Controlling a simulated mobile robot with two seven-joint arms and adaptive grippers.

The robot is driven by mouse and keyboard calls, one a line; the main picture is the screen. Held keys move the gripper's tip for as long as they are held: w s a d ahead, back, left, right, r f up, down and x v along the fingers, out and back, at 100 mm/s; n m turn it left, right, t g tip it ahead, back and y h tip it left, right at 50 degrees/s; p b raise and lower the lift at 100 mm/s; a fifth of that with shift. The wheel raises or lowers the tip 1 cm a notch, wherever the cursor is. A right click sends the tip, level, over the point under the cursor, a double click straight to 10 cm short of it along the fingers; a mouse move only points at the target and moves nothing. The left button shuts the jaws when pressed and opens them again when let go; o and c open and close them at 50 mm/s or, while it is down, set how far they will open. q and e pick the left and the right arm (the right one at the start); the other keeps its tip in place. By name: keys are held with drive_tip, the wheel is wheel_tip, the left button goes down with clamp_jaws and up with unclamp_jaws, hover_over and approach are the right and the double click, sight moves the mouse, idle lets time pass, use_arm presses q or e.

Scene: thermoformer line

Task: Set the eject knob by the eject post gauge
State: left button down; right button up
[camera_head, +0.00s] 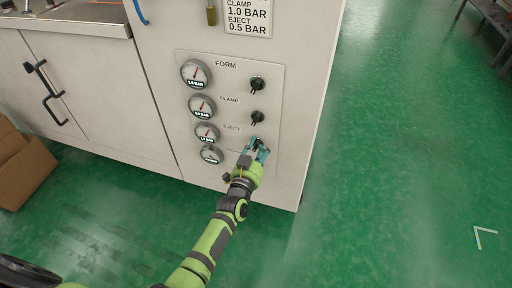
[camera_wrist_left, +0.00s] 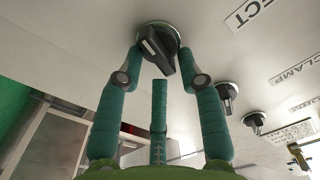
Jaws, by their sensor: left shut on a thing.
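The eject knob (camera_wrist_left: 160,52) is a black pointer knob with a white mark on a round base, beside the EJECT label. My left gripper (camera_head: 260,148) is at this knob, the lowest on the control panel. In the left wrist view, its teal fingers (camera_wrist_left: 158,78) stand on either side of the knob and are shut on it. In the head view the gripper mostly hides the knob. The gauge beside the EJECT label (camera_head: 207,132) has a white face and a small lit display; its reading is too small to tell. My right gripper is not in view.
The panel also has the FORM knob (camera_head: 257,83), the CLAMP knob (camera_head: 257,117), two upper gauges and a lowest gauge (camera_head: 211,155). A sign (camera_head: 248,16) reads clamp 1.0 bar, eject 0.5 bar. A cardboard box (camera_head: 28,172) stands left.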

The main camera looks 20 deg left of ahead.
use_arm(q)
drive_tip(key=shift+s+a+f, duration=0.15)
drive_tip(key=shift+a+f, duration=0.65)
drive_tip(key=n, duration=0.3)
drive_tip(key=shift+a+r+n, duration=0.2)
drive_tip(key=shift+a+n, duration=0.05)
drive_tip(key=shift+n, duration=0.05)
drive_tip(key=c, duration=0.7)
unclamp_jaws()
drive_tip(key=shift+f, duration=0.1)
drive_tip(key=shift+o, duration=0.8)
drive_tip(key=shift+w+a+f, duration=0.15)
drive_tip(key=shift+w+a, duration=0.05)
drive_tip(key=shift+w, duration=0.1)
drive_tip(key=shift+d+r, duration=0.2)
drive_tip(key=shift+r, duration=0.05)
drive_tip(key=s, duration=1.2)
drive_tip(key=shift+a, duration=0.15)
